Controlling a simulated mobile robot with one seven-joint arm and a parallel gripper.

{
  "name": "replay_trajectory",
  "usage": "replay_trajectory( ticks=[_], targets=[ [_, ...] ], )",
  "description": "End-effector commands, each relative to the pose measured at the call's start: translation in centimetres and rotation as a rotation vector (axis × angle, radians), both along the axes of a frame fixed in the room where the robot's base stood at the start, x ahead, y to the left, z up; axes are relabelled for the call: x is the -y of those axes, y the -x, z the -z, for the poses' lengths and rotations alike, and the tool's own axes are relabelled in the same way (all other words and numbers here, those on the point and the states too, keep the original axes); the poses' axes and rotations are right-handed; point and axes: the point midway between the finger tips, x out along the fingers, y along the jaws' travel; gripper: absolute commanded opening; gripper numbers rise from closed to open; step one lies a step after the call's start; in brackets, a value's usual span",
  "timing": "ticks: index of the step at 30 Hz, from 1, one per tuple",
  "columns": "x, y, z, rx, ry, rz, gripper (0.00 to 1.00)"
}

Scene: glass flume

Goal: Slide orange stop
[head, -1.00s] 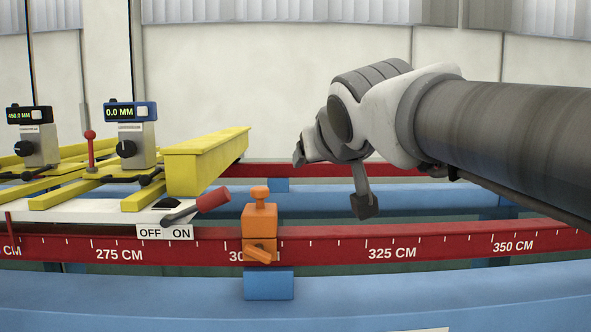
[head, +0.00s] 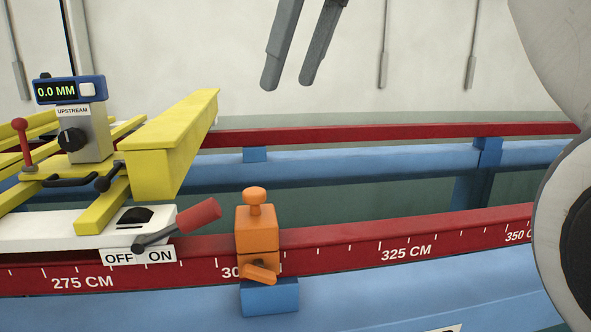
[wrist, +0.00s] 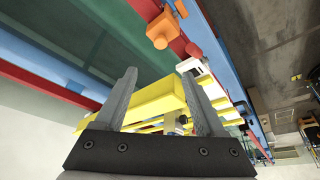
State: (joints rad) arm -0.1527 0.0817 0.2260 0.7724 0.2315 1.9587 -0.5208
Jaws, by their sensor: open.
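The orange stop (head: 257,232) sits on the red scale rail (head: 335,248), around the 300 cm mark, with a knob on top and a small lever on its front. It also shows at the top of the wrist view (wrist: 163,30). My gripper (head: 290,86) is open and empty, high above and behind the stop in the head view, its two grey fingers pointing down. In the wrist view its fingertips (wrist: 160,75) stand apart, with the yellow beam in the background between them. The gripper is clear of the stop.
Left of the stop is a white carriage plate (head: 75,230) with an OFF/ON switch and a red-handled lever (head: 198,215). A yellow beam (head: 170,150) and a gauge reading 0.0 MM (head: 70,90) stand above it. The rail right of the stop is clear.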

Motion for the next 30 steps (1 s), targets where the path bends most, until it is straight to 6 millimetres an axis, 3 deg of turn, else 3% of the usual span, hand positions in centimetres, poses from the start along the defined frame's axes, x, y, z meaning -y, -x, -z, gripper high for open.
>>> replay_trajectory(
  ticks=[5, 24, 30],
  targets=[
    [-0.5, -0.2, 1.8, -0.005, 0.002, -0.006, 0.72],
    [-4.7, -2.7, 13.6, -0.004, 0.002, -0.002, 0.72],
    [-5.4, -3.2, 15.5, -0.004, 0.001, -0.002, 0.72]
  ],
)
